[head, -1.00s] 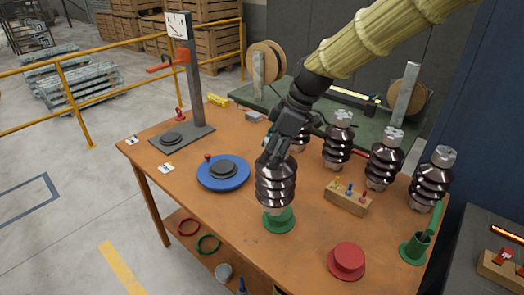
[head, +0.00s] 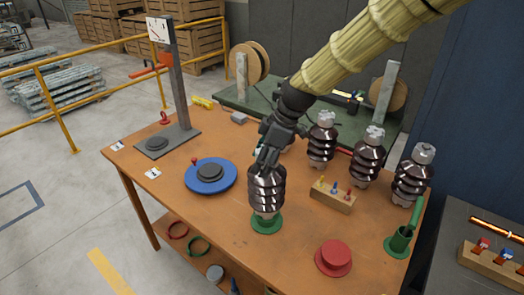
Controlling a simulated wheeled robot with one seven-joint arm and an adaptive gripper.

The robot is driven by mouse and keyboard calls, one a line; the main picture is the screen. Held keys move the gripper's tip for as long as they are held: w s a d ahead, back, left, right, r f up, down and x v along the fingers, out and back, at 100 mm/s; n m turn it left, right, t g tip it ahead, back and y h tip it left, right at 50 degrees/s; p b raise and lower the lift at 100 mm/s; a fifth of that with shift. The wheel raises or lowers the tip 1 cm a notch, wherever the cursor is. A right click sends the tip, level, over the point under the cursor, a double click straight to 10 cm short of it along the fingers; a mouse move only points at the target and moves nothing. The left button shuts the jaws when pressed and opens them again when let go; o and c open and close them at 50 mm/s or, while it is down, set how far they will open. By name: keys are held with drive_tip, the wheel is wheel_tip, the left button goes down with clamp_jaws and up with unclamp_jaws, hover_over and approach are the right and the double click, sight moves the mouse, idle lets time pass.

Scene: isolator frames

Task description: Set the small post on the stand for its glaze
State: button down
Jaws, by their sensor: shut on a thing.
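My gripper (head: 268,163) points down and is shut on the top of a dark brown, glossy ribbed post (head: 267,190). The post is upright over a green round stand (head: 267,225) near the front of the orange table. Its foot is at or just above the stand; I cannot tell if it bears on it. A red stand (head: 333,258) is empty to the right. A blue round stand (head: 197,184) with a dark disc is to the left. Similar brown posts stand behind at right: one (head: 321,140), another (head: 367,156), a third (head: 413,176).
A wooden block with small coloured pegs (head: 332,196) lies right of the held post. A green holder (head: 399,242) stands at the right edge. A grey upright gauge (head: 178,95) stands at back left. The table's front left is clear.

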idle(0.4)
drive_tip(key=c, duration=0.5)
unclamp_jaws()
drive_tip(key=shift+s+f, duration=0.1)
drive_tip(key=shift+f, duration=0.05)
drive_tip(key=b+v, duration=0.3)
drive_tip(key=v, duration=0.9)
drive_tip(key=shift+d, duration=0.1)
